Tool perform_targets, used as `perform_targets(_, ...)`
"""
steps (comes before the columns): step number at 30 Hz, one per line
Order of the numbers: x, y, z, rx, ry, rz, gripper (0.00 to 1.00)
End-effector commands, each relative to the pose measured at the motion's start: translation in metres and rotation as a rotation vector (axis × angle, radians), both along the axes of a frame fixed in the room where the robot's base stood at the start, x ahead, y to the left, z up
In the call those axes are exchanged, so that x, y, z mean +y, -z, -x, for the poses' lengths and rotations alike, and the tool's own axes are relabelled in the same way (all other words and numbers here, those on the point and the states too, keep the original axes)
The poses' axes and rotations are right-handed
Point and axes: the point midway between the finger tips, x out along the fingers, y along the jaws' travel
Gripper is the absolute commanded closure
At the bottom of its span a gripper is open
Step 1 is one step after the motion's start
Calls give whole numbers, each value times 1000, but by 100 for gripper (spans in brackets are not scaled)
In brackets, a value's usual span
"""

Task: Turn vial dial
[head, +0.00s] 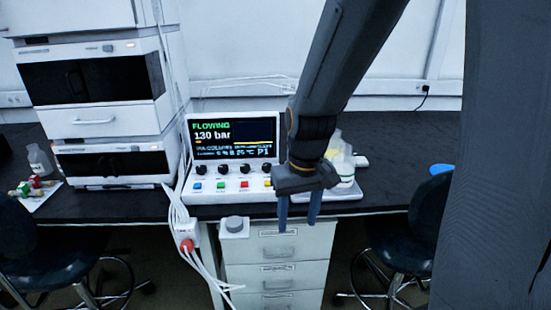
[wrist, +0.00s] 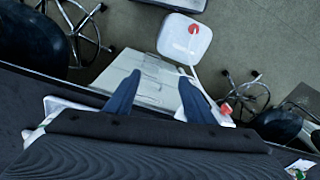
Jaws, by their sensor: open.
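Which part is the vial dial I cannot tell for sure. A round grey knob (head: 235,223) sits on a small white box at the bench's front edge in the head view. Several black knobs (head: 223,169) line the white console (head: 200,198) behind it. My gripper (head: 299,222) hangs fingers down in front of the bench edge, right of the grey knob and apart from it. In the wrist view my gripper (wrist: 159,85) is open, its two blue fingers spread with nothing between them. The grey knob cannot be made out there.
White drawers (head: 280,252) stand under the bench. Bottles (head: 343,165) on a white tray are partly behind my gripper. Cables and a white box with a red part (head: 187,235) hang at the bench edge. Dark chairs stand left (head: 30,245) and right (head: 428,225).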

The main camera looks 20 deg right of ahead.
Motion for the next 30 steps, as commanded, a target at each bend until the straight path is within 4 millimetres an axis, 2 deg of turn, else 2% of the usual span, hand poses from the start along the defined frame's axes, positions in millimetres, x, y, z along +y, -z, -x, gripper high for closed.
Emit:
perform_targets(1, -1, -9, -27, -20, -11, -6, 51)
perform_targets(3, -2, -15, -64, -54, -32, -15, 51)
perform_targets(9, -7, -25, -168, -157, -92, -29, 51)
perform_targets(15, -13, -26, -254, -251, -150, -28, 51)
perform_targets(18, -17, -24, -284, -286, -172, -24, 51)
perform_targets(21, -19, -22, -303, -309, -185, -21, 51)
perform_targets(26, -20, -19, -316, -326, -195, -18, 51)
perform_targets(30, -19, -7, -321, -326, -195, -19, 51)
